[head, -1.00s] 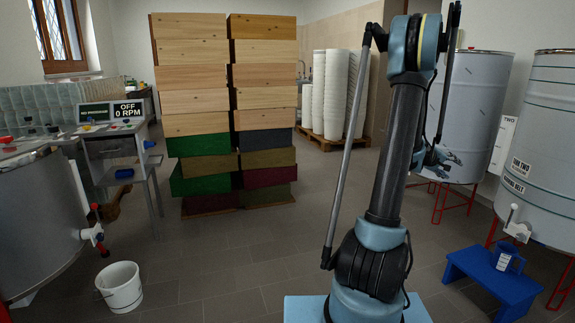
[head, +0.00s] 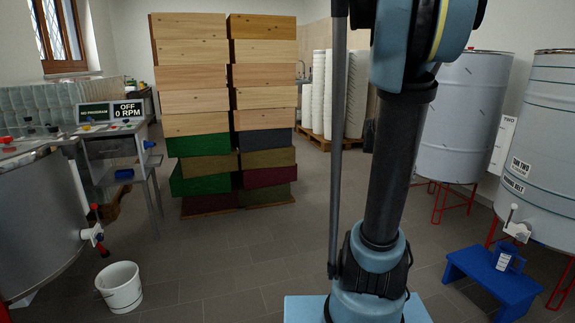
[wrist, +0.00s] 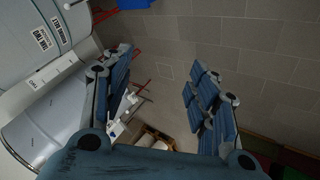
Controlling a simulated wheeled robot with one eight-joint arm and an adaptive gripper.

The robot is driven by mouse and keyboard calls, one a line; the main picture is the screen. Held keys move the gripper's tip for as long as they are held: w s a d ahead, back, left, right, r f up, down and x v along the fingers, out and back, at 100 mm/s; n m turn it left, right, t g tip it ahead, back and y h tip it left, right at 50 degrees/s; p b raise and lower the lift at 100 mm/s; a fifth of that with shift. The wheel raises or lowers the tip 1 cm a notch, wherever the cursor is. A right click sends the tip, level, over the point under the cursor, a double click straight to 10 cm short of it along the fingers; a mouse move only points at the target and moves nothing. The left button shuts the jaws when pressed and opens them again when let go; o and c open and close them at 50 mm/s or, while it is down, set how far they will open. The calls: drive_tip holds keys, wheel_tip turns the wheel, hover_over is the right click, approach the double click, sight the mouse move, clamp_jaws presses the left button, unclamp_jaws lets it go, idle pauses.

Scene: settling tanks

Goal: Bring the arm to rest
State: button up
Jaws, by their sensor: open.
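My gripper (wrist: 160,100) shows in the wrist view with its two blue fingers wide apart. It is open, and nothing is between the fingers. Tiled floor and part of a pallet show beyond it. In the head view my arm stands nearly upright right of the middle, and its upper end runs out of the top of the picture. The gripper itself is not in the head view.
Stacked wooden boxes (head: 190,75) stand left of the arm. Tanks (head: 462,115) on red stands are at the right, with a blue stool (head: 492,280) bearing a blue jug (head: 508,260). A white bucket (head: 121,287) stands front left. The middle floor is clear.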

drive_tip(key=s+a+f+g+y, duration=0.1)
drive_tip(key=s+a+f+y, duration=0.2)
drive_tip(key=s+a, duration=0.8)
drive_tip(key=s+a+f+n+g+y, duration=0.1)
drive_tip(key=s+a+f+y, duration=0.2)
drive_tip(key=s+a+f, duration=0.3)
drive_tip(key=s+a, duration=0.5)
drive_tip(key=s, duration=0.1)
drive_tip(key=shift+f, duration=0.2)
